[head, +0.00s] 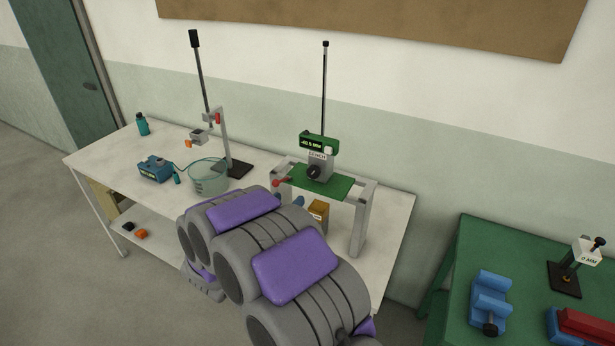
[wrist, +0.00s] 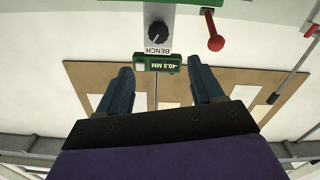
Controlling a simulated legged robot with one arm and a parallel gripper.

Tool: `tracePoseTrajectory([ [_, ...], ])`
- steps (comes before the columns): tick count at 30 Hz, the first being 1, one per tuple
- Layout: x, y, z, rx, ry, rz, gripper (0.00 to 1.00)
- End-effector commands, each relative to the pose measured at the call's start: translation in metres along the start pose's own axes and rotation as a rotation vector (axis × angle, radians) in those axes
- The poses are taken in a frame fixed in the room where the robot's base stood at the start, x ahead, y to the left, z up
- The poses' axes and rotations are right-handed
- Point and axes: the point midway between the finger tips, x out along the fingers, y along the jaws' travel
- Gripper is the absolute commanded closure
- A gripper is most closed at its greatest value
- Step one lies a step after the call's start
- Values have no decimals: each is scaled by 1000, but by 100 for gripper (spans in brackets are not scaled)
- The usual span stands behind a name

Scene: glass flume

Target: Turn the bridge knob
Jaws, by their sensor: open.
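The bridge (head: 358,222) is a grey frame with a green top plate on the white table. On it stands a grey block marked BENCH with a black knob (head: 314,172) on its front. The knob also shows in the wrist view (wrist: 158,33), top centre, with a white pointer line; that view looks inverted. A green display (head: 319,142) above the block reads about -40.5 MM. My gripper (wrist: 161,80) is open and empty. Its two dark blue fingers are apart, and the knob appears beyond them, untouched. In the head view my arm hides most of the gripper.
A red-balled lever (wrist: 215,43) sits beside the knob. A tall rod rises behind the display. Left on the table are a beaker (head: 209,180), a stand, a blue box (head: 155,169) and a bottle. A green table (head: 453,275) with blue blocks stands right.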

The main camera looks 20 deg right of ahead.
Motion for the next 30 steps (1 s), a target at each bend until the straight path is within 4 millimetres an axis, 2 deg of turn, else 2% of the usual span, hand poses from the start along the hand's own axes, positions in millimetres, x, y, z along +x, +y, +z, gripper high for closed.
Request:
tracePoseTrajectory([
  [1,10,1,1,0,0,5,33],
  [18,107,1,0,0,3,5,33],
  [24,132,0,1,-1,0,1,33],
  [30,142,0,0,-1,1,0,33],
])
